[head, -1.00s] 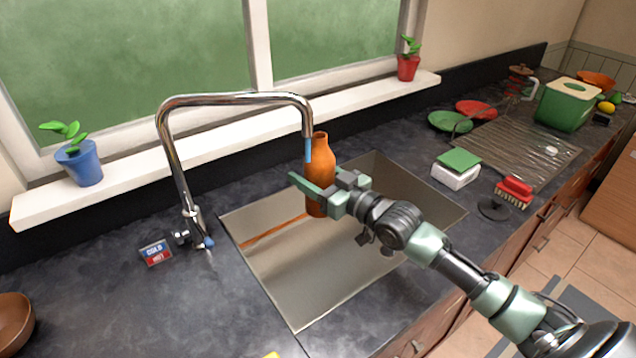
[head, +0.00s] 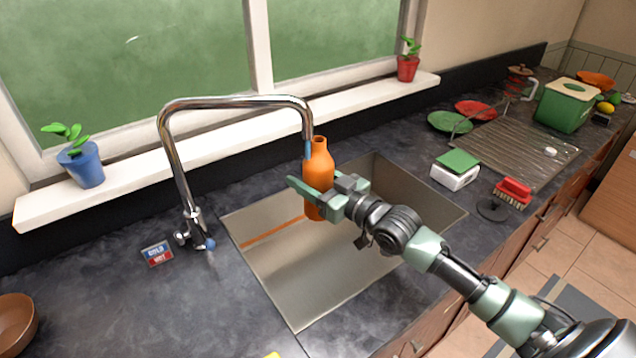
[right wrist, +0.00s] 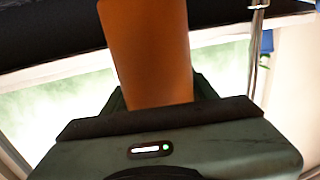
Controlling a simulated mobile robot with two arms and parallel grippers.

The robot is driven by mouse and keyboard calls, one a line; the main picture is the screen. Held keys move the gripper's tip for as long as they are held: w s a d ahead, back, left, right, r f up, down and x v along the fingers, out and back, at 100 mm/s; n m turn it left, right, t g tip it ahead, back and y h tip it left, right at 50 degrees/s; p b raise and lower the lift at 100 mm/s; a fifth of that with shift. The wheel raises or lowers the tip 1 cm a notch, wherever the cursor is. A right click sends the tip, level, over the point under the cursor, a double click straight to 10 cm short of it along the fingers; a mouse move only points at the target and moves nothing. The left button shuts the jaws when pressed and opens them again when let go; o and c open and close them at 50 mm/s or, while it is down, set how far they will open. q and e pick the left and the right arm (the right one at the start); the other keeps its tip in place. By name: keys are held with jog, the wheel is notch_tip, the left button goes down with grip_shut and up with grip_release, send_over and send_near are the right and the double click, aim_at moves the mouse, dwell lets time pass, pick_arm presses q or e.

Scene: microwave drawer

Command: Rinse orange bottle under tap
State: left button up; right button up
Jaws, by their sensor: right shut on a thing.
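The orange bottle (head: 318,165) is upright over the sink (head: 300,275), its neck just right of the tap's spout. My right gripper (head: 322,195) is shut around the bottle's lower body. In the right wrist view the bottle (right wrist: 148,50) stands between the fingers of my gripper (right wrist: 150,100). The chrome tap (head: 176,160) arches over the sink, with a short blue piece at its spout end beside the bottle. The tap's handle (head: 183,237) is at its base. My left gripper is not in view.
A cold/hot label (head: 157,253) lies left of the sink. A brown bowl (head: 14,322) is at the lower left. A white box with a green top (head: 456,172) and a red brush (head: 513,191) stand right of the sink. Plants line the sill (head: 235,132).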

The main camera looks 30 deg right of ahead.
jog(key=d+p+v, duration=0.1)
jog(key=p+v, duration=0.1)
jog(key=v, duration=0.5)
jog(key=shift+d, duration=0.5)
dwell(1.1)
jog(key=s+d+r+p, duration=0.2)
jog(key=s+r+p, duration=0.2)
jog(key=p, duration=0.3)
jog(key=shift+d, duration=0.4)
jog(key=shift+s, duration=0.1)
